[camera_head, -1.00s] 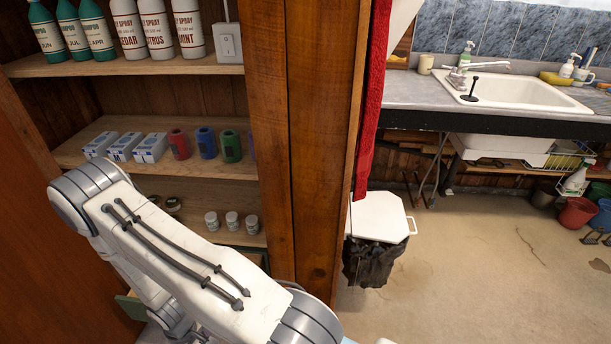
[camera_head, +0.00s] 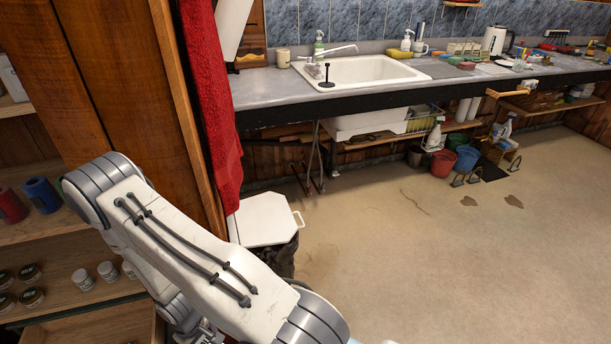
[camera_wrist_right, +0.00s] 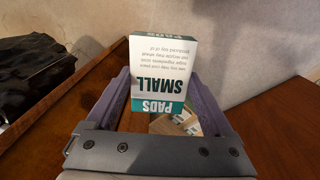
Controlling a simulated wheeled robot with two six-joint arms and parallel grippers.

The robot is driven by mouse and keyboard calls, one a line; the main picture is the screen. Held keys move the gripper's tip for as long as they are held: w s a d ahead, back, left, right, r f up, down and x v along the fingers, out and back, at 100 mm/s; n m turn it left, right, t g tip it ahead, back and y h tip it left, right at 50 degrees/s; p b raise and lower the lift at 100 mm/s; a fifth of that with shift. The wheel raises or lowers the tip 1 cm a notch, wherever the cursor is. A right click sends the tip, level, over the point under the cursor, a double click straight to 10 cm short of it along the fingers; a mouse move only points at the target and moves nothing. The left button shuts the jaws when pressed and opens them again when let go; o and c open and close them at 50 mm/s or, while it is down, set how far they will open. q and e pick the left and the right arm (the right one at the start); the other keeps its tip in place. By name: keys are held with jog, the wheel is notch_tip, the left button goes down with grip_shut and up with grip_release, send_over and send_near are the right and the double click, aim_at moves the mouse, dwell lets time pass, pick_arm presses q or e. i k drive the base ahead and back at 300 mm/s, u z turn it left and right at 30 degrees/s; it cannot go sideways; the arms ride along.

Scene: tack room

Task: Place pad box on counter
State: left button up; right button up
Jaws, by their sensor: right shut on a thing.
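The pad box (camera_wrist_right: 161,70) is white and teal, with "PADS SMALL" upside down in the right wrist view. My right gripper (camera_wrist_right: 158,88) is shut on it, one purple-grey finger on each side. In the head view the box and right gripper are out of sight. The grey counter (camera_head: 262,90) with a black front edge runs along the back wall, from beside the red towel to the right. One of my arms fills the lower left of the head view, its gripper not showing.
A white sink (camera_head: 362,70) is set in the counter, with soap bottles and a kettle (camera_head: 495,40) along the back. A wooden cabinet (camera_head: 125,90), red towel (camera_head: 212,100) and white-lidded bin (camera_head: 266,218) stand at left. Buckets (camera_head: 443,163) sit below; the floor (camera_head: 430,260) in front is mostly clear.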

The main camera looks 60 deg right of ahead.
aim_at(242, 92)
jog(key=z, duration=3.35)
jog(key=i, duration=4.45)
jog(key=u, duration=4.55)
jog(key=i, duration=0.25)
jog(key=z, duration=0.35)
